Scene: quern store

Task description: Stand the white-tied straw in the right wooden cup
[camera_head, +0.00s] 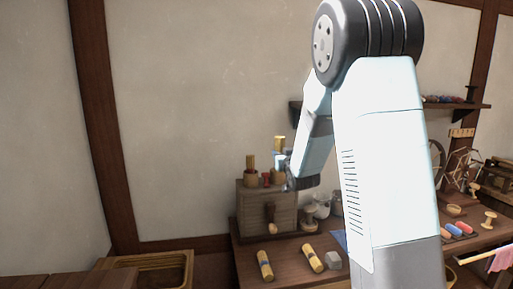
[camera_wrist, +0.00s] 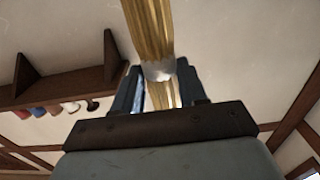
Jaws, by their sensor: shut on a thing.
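The white-tied straw (camera_wrist: 150,28) is a golden bundle with a pale band, held between the fingers of my gripper (camera_wrist: 160,88). In the head view the straw (camera_head: 279,143) stands roughly upright above the right wooden cup (camera_head: 277,178), on top of a small drawer chest (camera_head: 267,206). My gripper (camera_head: 284,163) is shut on it from the right. The straw's lower end is hidden, so I cannot tell whether it is inside the cup. The left wooden cup (camera_head: 250,180) holds another straw bundle (camera_head: 251,161).
A small red object (camera_head: 266,178) sits between the cups. Two tied straw bundles, one left (camera_head: 264,265) and one right (camera_head: 313,258), lie on the bench (camera_head: 247,252). Glass jars (camera_head: 322,206) stand right of the chest. A wall shelf (camera_wrist: 60,86) shows in the wrist view.

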